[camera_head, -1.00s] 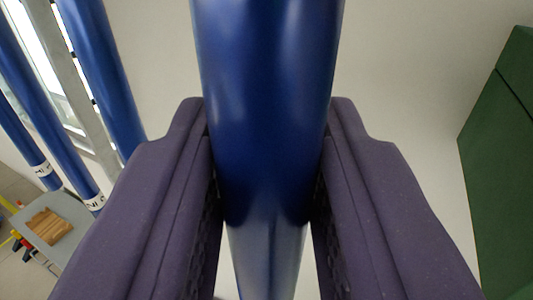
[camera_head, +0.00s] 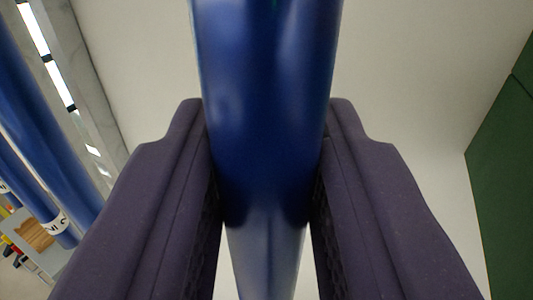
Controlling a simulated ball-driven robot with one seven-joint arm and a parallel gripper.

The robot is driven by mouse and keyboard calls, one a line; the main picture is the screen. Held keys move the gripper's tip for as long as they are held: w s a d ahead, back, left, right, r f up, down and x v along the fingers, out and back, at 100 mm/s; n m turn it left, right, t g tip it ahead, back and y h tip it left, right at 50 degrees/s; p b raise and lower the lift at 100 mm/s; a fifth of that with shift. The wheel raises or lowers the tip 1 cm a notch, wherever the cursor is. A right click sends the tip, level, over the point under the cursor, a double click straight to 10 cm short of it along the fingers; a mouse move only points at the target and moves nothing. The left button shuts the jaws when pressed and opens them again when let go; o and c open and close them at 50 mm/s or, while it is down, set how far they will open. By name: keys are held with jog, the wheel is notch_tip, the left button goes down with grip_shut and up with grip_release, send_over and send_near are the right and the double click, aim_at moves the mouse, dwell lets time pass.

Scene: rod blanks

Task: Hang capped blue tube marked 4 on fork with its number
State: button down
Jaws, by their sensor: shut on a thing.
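My gripper (camera_head: 267,170) is shut on a blue tube (camera_head: 268,90), with one dark purple finger pressed on each side. The tube runs from the top edge down between the fingers and looks paler below them. Its ends, cap and any number are not visible. Other blue tubes (camera_head: 40,110) hang at the left, one with a white band (camera_head: 55,223) near its lower end; the mark on the band is too small and tilted to read surely. No fork shows clearly.
A grey upright post (camera_head: 75,70) with bright slots beside it stands at the upper left. A grey table (camera_head: 35,245) with a wooden piece on it is at the lower left. A green panel (camera_head: 505,170) is at the right. A pale wall fills the background.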

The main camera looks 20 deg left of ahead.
jog(key=c, duration=0.8)
grip_release()
jog(key=shift+o, duration=0.2)
jog(key=b+v, duration=0.1)
jog(key=v, duration=0.7)
